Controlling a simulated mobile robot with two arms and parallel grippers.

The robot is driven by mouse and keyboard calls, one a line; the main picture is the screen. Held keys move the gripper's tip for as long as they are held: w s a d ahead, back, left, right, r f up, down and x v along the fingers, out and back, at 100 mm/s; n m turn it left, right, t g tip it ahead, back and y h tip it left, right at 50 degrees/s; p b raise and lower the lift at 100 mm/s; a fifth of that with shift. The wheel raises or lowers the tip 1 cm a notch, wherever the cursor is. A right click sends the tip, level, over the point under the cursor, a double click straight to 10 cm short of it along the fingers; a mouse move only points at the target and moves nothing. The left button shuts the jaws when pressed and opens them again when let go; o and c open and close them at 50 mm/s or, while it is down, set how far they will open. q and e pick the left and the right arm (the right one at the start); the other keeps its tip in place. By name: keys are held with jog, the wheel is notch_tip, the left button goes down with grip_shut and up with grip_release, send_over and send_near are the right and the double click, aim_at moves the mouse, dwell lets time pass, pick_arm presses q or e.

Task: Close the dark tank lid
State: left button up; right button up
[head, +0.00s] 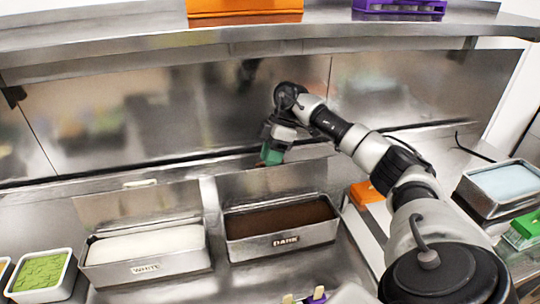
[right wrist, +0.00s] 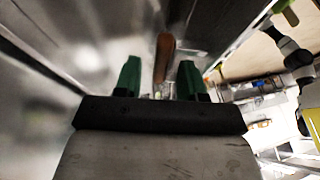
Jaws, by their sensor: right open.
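The dark tank (head: 255,250) is a steel tank labelled DARK with brown contents, in the middle of the head view. Its steel lid (head: 240,188) is raised and stands tilted up along the back edge. My right gripper (head: 271,156) is just above and behind the lid's top edge, with its green fingers pointing down. In the right wrist view the same gripper (right wrist: 158,72) is open, with its fingers apart. A narrow brown shape (right wrist: 165,55) shows between them, probably the tank contents. I cannot tell whether a finger touches the lid. My left gripper is not in view.
The white tank (head: 150,267) stands left of the dark tank, its lid (head: 130,203) also raised. A green-filled tub (head: 40,272) is further left. A steel wall (head: 180,115) rises close behind, under a shelf (head: 130,42). A blue-filled pan (head: 505,180) is at the right.

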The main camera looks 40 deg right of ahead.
jog(key=shift+a+f, duration=0.1)
jog(key=shift+f, duration=0.05)
jog(key=shift+c, duration=0.4)
grip_shut()
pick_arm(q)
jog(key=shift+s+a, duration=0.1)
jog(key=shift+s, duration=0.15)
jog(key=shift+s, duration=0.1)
